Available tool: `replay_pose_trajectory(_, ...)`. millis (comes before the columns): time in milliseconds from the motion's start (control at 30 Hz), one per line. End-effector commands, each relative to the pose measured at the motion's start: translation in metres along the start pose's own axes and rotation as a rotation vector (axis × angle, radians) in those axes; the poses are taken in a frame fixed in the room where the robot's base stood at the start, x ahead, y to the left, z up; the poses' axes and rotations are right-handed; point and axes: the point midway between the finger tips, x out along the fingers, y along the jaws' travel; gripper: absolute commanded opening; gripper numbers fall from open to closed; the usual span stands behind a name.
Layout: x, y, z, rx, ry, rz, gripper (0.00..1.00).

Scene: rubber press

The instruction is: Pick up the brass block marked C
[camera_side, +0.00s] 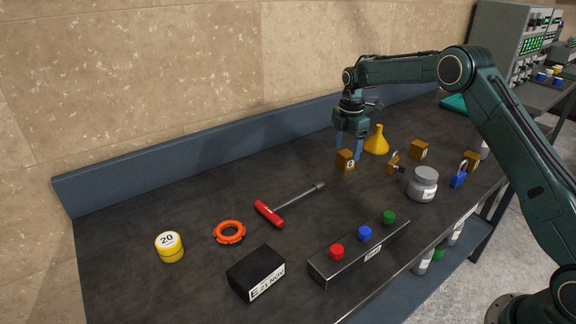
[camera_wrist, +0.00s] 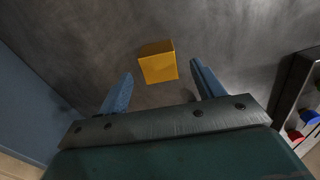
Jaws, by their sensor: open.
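My gripper (camera_side: 349,150) is open and points down at the far side of the bench, with its blue fingers apart. A brass block (camera_side: 345,161) with a white label is right at the fingertips; its letter is too small to read surely. In the wrist view the brass block (camera_wrist: 157,66) lies ahead of and between the fingertips (camera_wrist: 161,70), with no visible contact. Two other brass blocks stand to the right, one behind the padlocks (camera_side: 419,150) and one near the bench edge (camera_side: 472,159). I cannot read their marks clearly.
A yellow funnel (camera_side: 377,142) stands close right of my gripper. A brass padlock (camera_side: 394,166), a grey jar (camera_side: 423,185) and a blue padlock (camera_side: 458,180) are farther right. The bench between hammer and gripper is clear.

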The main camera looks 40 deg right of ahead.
Motion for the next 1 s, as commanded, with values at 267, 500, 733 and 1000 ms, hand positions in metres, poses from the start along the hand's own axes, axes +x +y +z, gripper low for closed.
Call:
replay_pose_trajectory(267,0.029,0.0,0.002,0.0,0.0,-0.002,0.67)
replay_pose_trajectory(500,0.032,0.0,0.002,0.0,0.0,-0.001,0.67)
replay_pose_trajectory(733,0.032,0.0,0.002,0.0,0.0,-0.001,0.67)
replay_pose_trajectory(1000,0.032,0.0,0.002,0.0,0.0,0.0,0.36)
